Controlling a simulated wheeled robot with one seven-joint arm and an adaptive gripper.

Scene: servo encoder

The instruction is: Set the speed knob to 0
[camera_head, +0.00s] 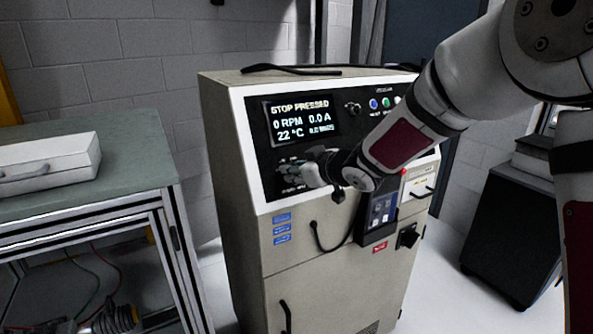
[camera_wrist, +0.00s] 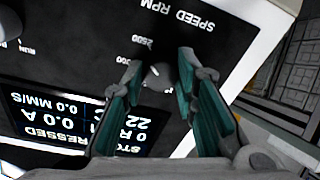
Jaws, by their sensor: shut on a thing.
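The speed knob (camera_wrist: 158,76) is a small round knob on the black panel under the "SPEED RPM" lettering, which shows upside down in the wrist view. A scale mark "2500" is readable near it. My gripper (camera_wrist: 160,70) has its two teal-padded fingers on either side of the knob, shut on it. In the head view my gripper (camera_head: 300,172) is at the lower left of the panel and hides the knob. The knob's pointer cannot be read. The display (camera_head: 302,120) shows "STOP PRESSED", 0 RPM, 0.0 A and 22 °C.
The beige cabinet (camera_head: 325,260) carries another small knob (camera_head: 353,108) and coloured buttons (camera_head: 374,103) right of the display. A cable loops below my gripper. A green-topped bench (camera_head: 130,175) with a white case (camera_head: 50,160) stands at left. Clear floor lies between bench and cabinet.

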